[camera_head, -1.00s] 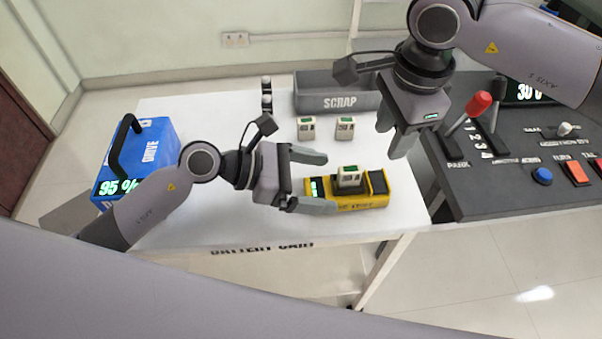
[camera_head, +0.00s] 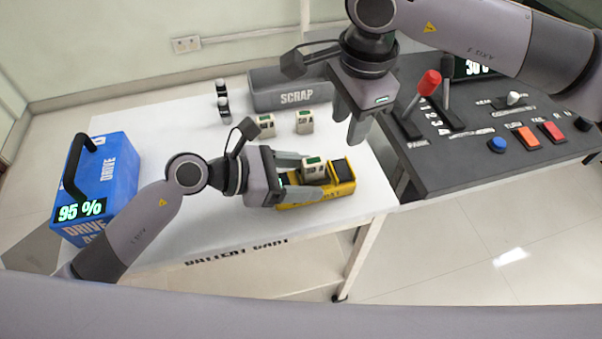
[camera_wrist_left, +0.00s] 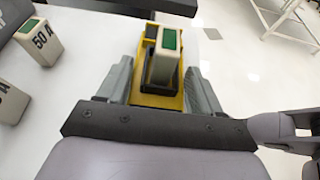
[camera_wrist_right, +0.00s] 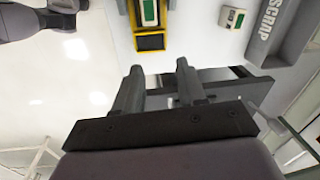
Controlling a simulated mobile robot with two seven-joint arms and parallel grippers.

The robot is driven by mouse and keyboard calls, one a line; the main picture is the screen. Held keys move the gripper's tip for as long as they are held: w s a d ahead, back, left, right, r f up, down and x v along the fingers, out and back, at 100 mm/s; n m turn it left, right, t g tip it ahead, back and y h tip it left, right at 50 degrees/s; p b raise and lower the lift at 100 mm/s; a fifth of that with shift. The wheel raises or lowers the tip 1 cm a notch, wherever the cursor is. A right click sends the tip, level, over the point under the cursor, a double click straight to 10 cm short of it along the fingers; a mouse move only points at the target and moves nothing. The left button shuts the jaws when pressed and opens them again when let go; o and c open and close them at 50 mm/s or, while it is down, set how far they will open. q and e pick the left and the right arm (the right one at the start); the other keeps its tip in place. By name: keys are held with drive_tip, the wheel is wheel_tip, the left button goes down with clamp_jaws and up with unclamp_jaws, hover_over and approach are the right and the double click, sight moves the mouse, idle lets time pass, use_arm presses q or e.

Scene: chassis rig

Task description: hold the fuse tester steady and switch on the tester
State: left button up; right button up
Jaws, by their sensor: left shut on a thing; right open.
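The yellow fuse tester (camera_head: 341,188) sits on the white cart top, with a pale green-topped fuse (camera_head: 312,169) standing in it. A dark block (camera_head: 343,169) is at its right end; I cannot tell the switch's state. My left gripper (camera_head: 306,180) is shut on the tester, one finger along each long side. The left wrist view shows the tester (camera_wrist_left: 150,101) between both fingers. My right gripper (camera_head: 348,130) is open and empty, above and to the right of the tester. In the right wrist view, the tester's dark end (camera_wrist_right: 150,43) lies beyond the fingertips.
Two loose fuses (camera_head: 304,122) (camera_head: 265,126) stand behind the tester, before the grey SCRAP bin (camera_head: 290,97). A blue drive battery (camera_head: 108,185) reading 95 % stands at left. A dark control console (camera_head: 470,165) with levers and buttons is at right.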

drive_tip(key=c, duration=0.5)
clamp_jaws()
drive_tip(key=r+n, duration=0.1)
drive_tip(key=n, duration=0.4)
drive_tip(key=r+n, duration=0.2)
drive_tip(key=n, duration=0.4)
drive_tip(key=r+n, duration=0.2)
drive_tip(key=n, duration=0.3)
drive_tip(key=shift+s, duration=0.35)
